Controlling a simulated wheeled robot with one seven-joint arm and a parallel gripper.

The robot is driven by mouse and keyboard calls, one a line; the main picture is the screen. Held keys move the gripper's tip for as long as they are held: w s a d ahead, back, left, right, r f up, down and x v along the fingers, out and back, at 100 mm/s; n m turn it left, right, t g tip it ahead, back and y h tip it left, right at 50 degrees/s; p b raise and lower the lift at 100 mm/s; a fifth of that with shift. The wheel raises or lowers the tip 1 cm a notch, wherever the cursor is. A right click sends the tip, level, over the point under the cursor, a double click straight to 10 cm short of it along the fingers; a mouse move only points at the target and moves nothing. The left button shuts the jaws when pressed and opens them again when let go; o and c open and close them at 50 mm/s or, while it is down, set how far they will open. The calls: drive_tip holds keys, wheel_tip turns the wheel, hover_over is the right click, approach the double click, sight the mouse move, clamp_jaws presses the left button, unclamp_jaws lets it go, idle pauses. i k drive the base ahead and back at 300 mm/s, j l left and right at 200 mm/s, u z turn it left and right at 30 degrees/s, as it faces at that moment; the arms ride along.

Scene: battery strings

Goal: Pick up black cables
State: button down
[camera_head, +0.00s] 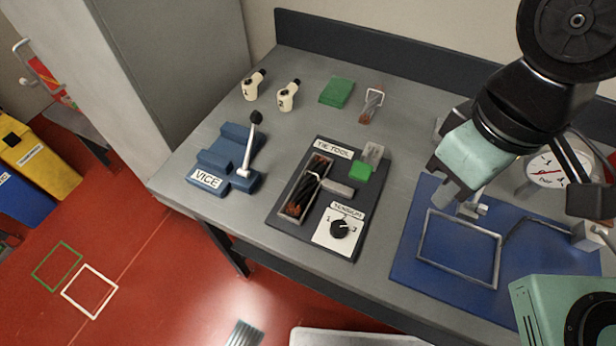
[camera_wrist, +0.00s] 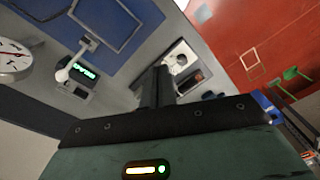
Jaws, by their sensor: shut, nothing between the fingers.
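Black cables (camera_head: 309,190) with copper-coloured ends lie bundled in the long slot of the dark TIE TOOL board (camera_head: 283,222) on the grey bench. My gripper (camera_head: 447,192) is to the right of this board, above the left part of the blue mat. Its fingers are together and empty, apart from the cables. In the wrist view the dark fingers (camera_wrist: 157,88) point toward the board, whose white dial plate (camera_wrist: 180,57) shows beyond them.
A blue VICE (camera_head: 214,165) with a raised lever stands left of the board. Two cream bottle-like things (camera_head: 287,97), a green block (camera_head: 337,92) and a small framed bundle (camera_head: 371,106) are behind. A grey frame lies on the blue mat (camera_head: 411,250). A round gauge (camera_head: 546,170) stands right.

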sight(312, 176)
drive_tip(key=k+l, duration=0.1)
drive_tip(key=k, duration=0.15)
drive_tip(key=k+u, duration=0.25)
drive_tip(key=u, duration=0.2)
drive_tip(key=k+u, duration=0.25)
drive_tip(key=u, duration=0.2)
drive_tip(key=i+l+u, duration=0.15)
drive_tip(key=l+u, duration=0.25)
drive_tip(key=i+l+u, duration=0.1)
drive_tip(key=l+u, duration=0.25)
drive_tip(key=j, duration=0.1)
